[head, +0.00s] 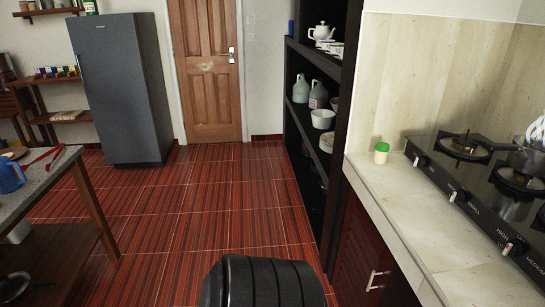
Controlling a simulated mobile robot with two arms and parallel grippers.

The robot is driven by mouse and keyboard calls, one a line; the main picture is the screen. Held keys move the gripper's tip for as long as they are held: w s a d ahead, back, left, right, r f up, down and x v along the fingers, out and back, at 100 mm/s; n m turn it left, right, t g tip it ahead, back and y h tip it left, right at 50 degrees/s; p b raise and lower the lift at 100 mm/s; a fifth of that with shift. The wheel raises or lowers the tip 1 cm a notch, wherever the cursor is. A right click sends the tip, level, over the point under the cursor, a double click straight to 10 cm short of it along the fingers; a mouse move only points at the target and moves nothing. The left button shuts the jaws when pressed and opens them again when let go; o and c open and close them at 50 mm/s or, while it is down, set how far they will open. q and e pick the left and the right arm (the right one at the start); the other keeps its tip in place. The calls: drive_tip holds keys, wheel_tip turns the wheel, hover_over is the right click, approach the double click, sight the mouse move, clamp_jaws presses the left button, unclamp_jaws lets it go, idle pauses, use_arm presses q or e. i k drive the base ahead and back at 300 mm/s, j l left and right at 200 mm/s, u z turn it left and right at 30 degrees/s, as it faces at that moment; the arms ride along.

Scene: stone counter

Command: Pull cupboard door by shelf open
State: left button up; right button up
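The dark red-brown cupboard door (355,255) is under the stone counter at the lower right, right beside the tall dark shelf (297,120). It looks shut and is seen at a steep angle. A silver bar handle (376,281) is on its front near the bottom edge of the view. The lower part of the door is cut off by the picture edge. Neither of my grippers is in view.
The counter (405,205) holds a green-lidded jar (381,153) and a black gas stove (490,185). A table (40,185) stands at the left, a dark fridge (122,90) behind.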

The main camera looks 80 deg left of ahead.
sight(364, 262)
drive_tip(key=u, duration=1.9)
